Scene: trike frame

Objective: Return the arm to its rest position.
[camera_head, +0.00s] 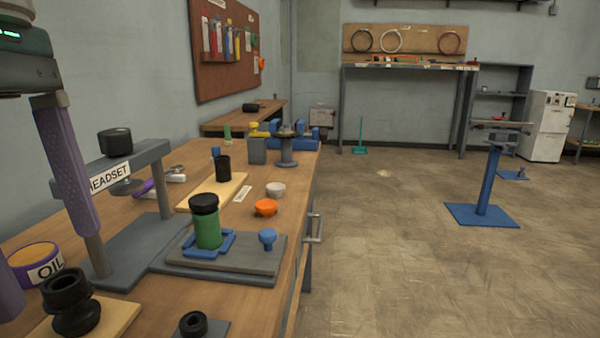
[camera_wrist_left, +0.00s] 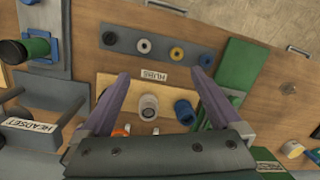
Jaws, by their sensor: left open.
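My left gripper (camera_head: 42,262) shows at the left edge of the head view, with its two purple fingers spread apart. In the left wrist view the same gripper (camera_wrist_left: 158,75) is open, with nothing held between the fingertips. It hovers over the workbench (camera_head: 150,318). Below the fingers are a pale round part (camera_wrist_left: 148,107) on a light wood board and a blue cup (camera_wrist_left: 185,112). My right gripper does not show in either view.
The grey HEADSET press (camera_head: 163,152) stands close by the left fingers. A yellow-topped OIL tub (camera_head: 35,262) and a black stepped part (camera_head: 70,303) are near. A green cylinder (camera_head: 208,228) stands in a blue holder. Open floor (camera_head: 390,250) lies to the right.

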